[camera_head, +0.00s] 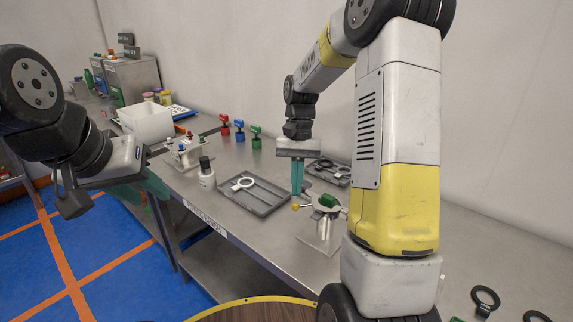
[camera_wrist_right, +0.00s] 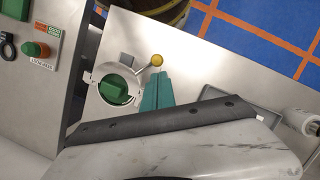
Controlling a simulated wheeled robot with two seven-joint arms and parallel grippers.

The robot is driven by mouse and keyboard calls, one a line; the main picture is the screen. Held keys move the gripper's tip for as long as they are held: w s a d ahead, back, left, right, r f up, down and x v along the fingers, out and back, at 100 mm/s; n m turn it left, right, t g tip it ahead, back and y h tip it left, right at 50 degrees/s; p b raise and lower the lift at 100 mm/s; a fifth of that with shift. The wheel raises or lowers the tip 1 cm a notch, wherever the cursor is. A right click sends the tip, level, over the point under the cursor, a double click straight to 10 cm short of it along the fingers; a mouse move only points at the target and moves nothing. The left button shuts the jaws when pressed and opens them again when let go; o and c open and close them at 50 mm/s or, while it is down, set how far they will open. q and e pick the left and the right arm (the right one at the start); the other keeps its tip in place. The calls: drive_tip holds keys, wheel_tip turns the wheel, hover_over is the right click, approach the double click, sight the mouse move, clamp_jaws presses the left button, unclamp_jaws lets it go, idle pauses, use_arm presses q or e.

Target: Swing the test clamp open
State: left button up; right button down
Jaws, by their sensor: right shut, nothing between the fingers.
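The test clamp (camera_head: 325,203) stands on a metal plate on the bench, with a green part (camera_head: 328,200) in its middle. Its lever ends in a yellow ball (camera_head: 296,207). The right wrist view shows the clamp ring (camera_wrist_right: 97,77), the green part (camera_wrist_right: 113,89) and the yellow ball (camera_wrist_right: 157,60). My right gripper (camera_head: 297,190) points down, shut and empty, with its teal fingertips close to the ball and lever. I cannot tell whether they touch. My left gripper (camera_head: 152,187) hangs at the left, off the bench's front edge; its finger gap is unclear.
A grey tray (camera_head: 262,205) with a ring-shaped part lies left of the clamp, beside a white bottle (camera_head: 207,173). A darker tray (camera_head: 330,172) lies behind.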

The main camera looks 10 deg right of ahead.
drive_tip(key=shift+x, duration=0.8)
drive_tip(key=shift+s, duration=0.1)
